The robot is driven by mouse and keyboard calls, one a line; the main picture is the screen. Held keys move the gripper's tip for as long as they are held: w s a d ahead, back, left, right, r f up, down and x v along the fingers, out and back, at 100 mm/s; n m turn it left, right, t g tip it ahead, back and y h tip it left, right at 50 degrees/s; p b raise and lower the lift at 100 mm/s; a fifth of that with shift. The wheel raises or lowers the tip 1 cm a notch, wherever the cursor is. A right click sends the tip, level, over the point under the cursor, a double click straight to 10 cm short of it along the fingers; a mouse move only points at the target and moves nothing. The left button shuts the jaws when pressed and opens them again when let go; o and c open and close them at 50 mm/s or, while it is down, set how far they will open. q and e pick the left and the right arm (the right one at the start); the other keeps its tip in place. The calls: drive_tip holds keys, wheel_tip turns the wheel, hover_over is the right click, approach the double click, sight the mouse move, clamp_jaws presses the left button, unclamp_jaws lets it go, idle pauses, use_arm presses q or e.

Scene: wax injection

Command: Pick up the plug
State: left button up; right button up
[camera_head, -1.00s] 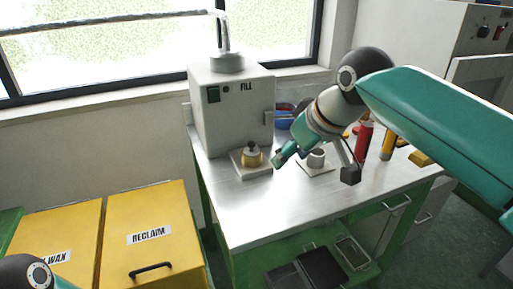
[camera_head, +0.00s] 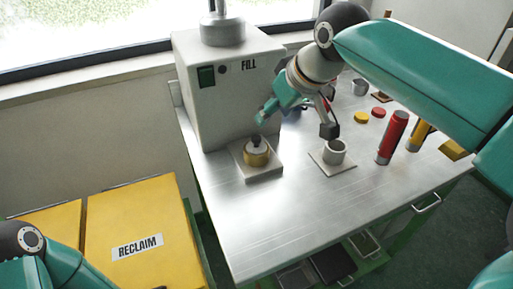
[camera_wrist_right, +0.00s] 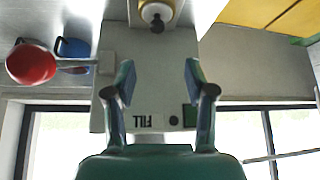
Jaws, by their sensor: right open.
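The plug appears to be the dark knob (camera_head: 256,142) on top of a brass-yellow pot (camera_head: 257,158). The pot stands upright on a pale plate (camera_head: 264,174) in front of the FILL machine (camera_head: 228,88). In the right wrist view the dark knob (camera_wrist_right: 157,25) shows at top centre, beyond my fingertips. My right gripper (camera_head: 267,113) is above the pot, close to the machine's front. In the right wrist view its two teal fingers (camera_wrist_right: 158,80) are apart with nothing between them. My left arm shows at the lower left; its gripper is out of view.
A red bottle (camera_head: 392,137), a yellow bottle (camera_head: 418,135) and small red and yellow pieces are farther right. The front of the metal table (camera_head: 270,222) is clear. A yellow RECLAIM bin (camera_head: 140,210) stands left.

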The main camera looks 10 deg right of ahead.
sight(257, 138)
drive_tip(key=x, duration=0.9)
drive_tip(key=b+x, duration=0.1)
drive_tip(key=x, duration=0.4)
drive_tip(key=shift+d+f, duration=0.25)
clamp_jaws()
